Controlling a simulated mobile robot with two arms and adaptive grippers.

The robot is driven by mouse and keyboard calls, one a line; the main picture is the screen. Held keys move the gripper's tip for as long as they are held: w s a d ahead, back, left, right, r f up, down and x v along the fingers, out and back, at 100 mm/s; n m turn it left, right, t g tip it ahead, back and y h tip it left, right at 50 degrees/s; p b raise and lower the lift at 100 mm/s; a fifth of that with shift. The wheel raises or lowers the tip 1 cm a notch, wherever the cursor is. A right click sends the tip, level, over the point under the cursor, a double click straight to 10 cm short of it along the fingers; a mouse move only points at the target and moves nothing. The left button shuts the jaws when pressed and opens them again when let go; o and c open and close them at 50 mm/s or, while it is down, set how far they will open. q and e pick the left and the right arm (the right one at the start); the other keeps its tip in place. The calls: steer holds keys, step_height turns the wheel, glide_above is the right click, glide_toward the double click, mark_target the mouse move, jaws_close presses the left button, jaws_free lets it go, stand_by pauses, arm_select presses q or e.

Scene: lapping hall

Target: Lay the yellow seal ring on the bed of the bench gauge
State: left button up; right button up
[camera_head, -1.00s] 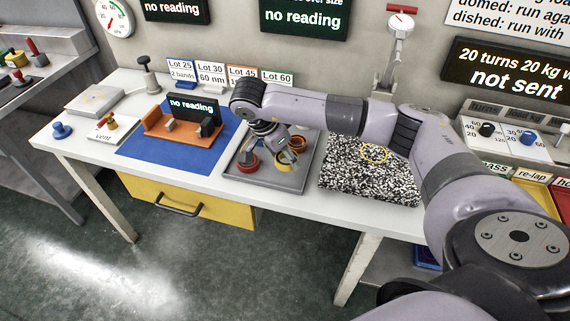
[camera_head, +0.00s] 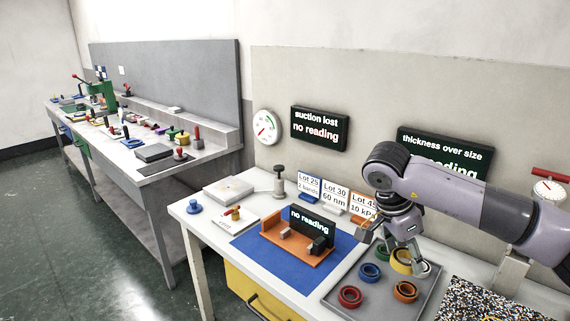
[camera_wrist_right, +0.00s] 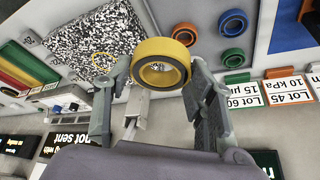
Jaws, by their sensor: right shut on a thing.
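The yellow seal ring (camera_head: 401,264) is between the fingers of my right gripper (camera_head: 404,256), over the back part of the grey tray (camera_head: 385,301). The right wrist view shows the yellow ring (camera_wrist_right: 160,64) between the two fingers (camera_wrist_right: 158,82), its round opening visible. I cannot tell its exact height above the tray. The bench gauge has an orange bed (camera_head: 288,246) with small grey blocks and a black display (camera_head: 312,228) reading "no reading". It stands on a blue mat (camera_head: 257,253), left of the gripper. The bed has no ring on it. My left gripper is not in view.
Blue (camera_head: 370,272), red (camera_head: 350,297), orange (camera_head: 405,291) and green rings lie in the tray. Lot cards (camera_head: 335,199) stand behind the gauge. A speckled plate (camera_head: 482,303) lies right of the tray. A grey slab (camera_head: 229,190) lies at the bench's back left.

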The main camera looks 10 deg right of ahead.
steer(key=s+a+f+n+t+y, duration=0.2)
steer(key=s+a+f+n, duration=0.1)
steer(key=a+n, duration=0.3)
steer(key=s+a+f+n+t+y, duration=0.2)
steer(key=a+n, duration=0.4)
steer(key=n, duration=0.4)
steer(key=shift+s+a+f+n, duration=0.4)
steer(key=shift+s+f, duration=0.3)
steer(key=shift+s, duration=0.25)
steer(key=shift+w, duration=0.1)
